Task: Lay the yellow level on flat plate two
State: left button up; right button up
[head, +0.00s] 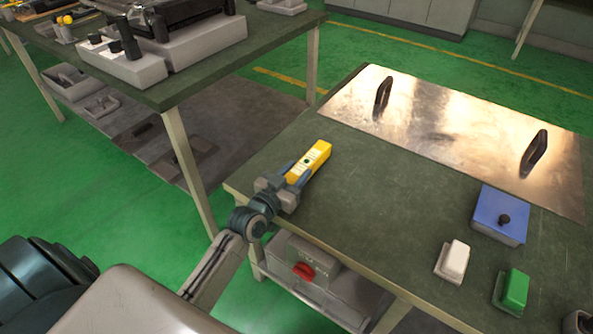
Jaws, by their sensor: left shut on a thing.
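The yellow level (318,154) is a short yellow bar with a pale face and a small green vial. My left gripper (299,177) is shut on its near end. The level points away from me over the near left part of the right-hand table; I cannot tell whether it touches the top. A shiny metal flat plate (440,125) with two dark upright handles lies on the same table, beyond and to the right of the level. No number shows on it. My right gripper is not in view.
On the table (370,190), a blue box (502,212) with a black knob, a white block (453,260) and a green block (513,289) stand at the right. Another table (240,75) with equipment stands at the upper left. The tabletop between level and plate is clear.

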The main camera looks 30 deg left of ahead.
pick_arm(q)
jog(key=shift+w+f, duration=0.15)
jog(key=o, duration=0.7)
jog(key=shift+f, duration=0.15)
jog(key=o, duration=0.4)
